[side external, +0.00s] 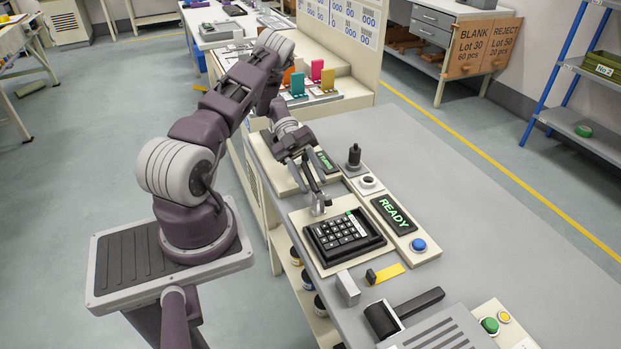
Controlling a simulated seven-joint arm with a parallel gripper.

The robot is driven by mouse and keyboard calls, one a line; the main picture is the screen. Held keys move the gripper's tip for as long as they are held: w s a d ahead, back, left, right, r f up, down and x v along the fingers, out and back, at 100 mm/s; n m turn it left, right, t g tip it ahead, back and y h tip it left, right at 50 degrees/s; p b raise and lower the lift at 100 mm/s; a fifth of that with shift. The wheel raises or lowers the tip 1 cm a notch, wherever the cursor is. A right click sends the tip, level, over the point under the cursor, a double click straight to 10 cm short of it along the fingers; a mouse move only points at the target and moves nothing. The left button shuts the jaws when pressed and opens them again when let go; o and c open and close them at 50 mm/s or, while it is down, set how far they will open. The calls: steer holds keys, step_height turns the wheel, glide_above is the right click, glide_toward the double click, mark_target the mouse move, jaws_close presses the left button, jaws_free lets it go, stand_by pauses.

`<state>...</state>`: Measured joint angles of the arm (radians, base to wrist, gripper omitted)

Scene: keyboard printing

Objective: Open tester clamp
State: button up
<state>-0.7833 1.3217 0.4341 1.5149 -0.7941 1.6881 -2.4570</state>
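A black keypad (345,236) with pale-legended keys sits in a dark frame on a cream base plate (306,248). A small metal clamp-like piece (320,207) stands at the plate's back edge; I take it for the tester clamp. My gripper (317,190) reaches down right over this piece. Its slim fingers seem close to or touching the piece; contact and finger gap are too small to tell. A display reading READY (394,214) and a blue button (418,244) are on the panel to the right.
A black knob (354,155) stands behind the panel. In front lie a metal block (348,288), a yellow strip (389,273) and a black-handled tool (418,303). Green and yellow buttons (490,325) are at front right. The grey table (480,215) is clear to the right.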

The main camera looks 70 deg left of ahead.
step_height(320, 180, up, 10)
steer(key=shift+c, duration=1.1)
steer(key=shift+w+d+m+g+y, duration=0.1)
steer(key=shift+d+m+g+y, duration=0.3)
steer(key=shift+m+g, duration=0.1)
steer(key=c, duration=0.4)
steer(key=m+g+y, duration=0.1)
steer(key=y, duration=0.1)
steer(key=d+m+g+y, duration=0.1)
steer(key=m, duration=0.1)
steer(key=w+r+m+g+y, duration=0.1)
steer(key=g+y, duration=0.1)
steer(key=shift+d+y, duration=0.3)
steer(key=shift+d, duration=0.1)
jaws_close()
steer(key=m+y, duration=0.6)
steer(key=y, duration=0.2)
glide_toward(308, 173)
steer(key=x, duration=0.5)
steer(key=shift+s+d+f, duration=0.1)
steer(key=shift+s+d, duration=0.1)
steer(key=shift+d, duration=0.05)
steer(key=shift+a+f, duration=0.15)
steer(key=shift+f, duration=0.25)
